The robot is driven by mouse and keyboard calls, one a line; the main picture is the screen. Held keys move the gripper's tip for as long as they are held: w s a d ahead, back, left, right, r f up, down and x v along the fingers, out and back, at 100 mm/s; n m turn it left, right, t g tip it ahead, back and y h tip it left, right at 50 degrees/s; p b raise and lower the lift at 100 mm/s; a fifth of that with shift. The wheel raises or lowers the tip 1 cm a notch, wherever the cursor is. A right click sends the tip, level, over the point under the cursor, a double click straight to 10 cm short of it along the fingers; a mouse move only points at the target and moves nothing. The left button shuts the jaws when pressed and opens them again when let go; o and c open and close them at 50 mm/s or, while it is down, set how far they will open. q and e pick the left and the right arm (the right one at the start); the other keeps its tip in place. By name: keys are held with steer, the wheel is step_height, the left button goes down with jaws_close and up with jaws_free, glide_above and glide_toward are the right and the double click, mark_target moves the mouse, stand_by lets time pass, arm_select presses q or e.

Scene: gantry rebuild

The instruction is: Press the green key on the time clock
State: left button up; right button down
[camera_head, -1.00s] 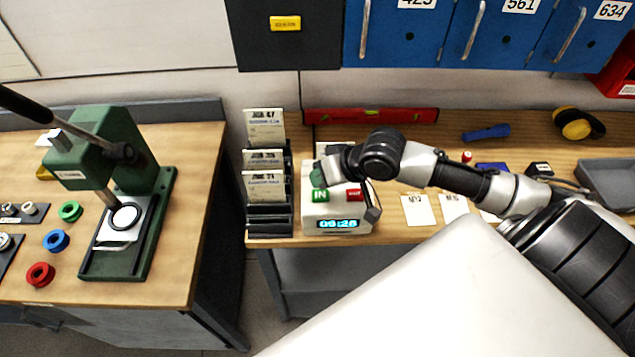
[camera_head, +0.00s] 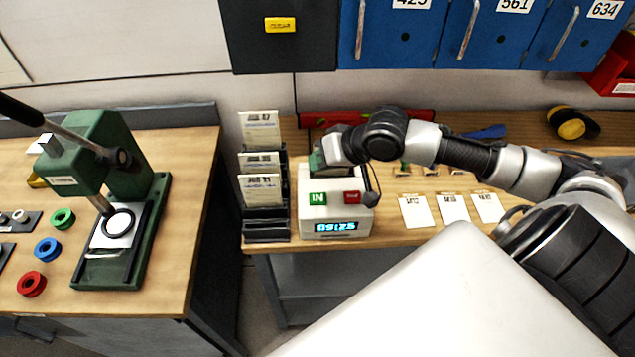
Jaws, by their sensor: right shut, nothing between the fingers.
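The time clock (camera_head: 308,222) is a white box near the front edge of the right bench, with a lit blue display on its front. Its green key (camera_head: 318,198), marked IN, is at the left. A red key (camera_head: 352,197) is beside it at the right. My right gripper (camera_head: 317,163) is shut and empty, above and behind the green key, over the back part of the clock. Both keys show, and a gap is visible between the fingertips and the green key. My left gripper is not in view.
A card rack (camera_head: 266,228) stands close at the clock's left. White cards (camera_head: 415,211) lie to its right. A red level (camera_head: 310,119) lies behind. A green press (camera_head: 155,215) stands on the left bench, across a gap. Blue lockers (camera_head: 395,50) hang above.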

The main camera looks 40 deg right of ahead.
steer(key=b, duration=0.6)
glide_above(320, 196)
step_height(320, 196, down, 6)
steer(key=shift+r, duration=0.25)
steer(key=shift+f, duration=0.95)
steer(key=shift+f, duration=0.1)
stand_by(0.5)
steer(key=shift+f, duration=0.35)
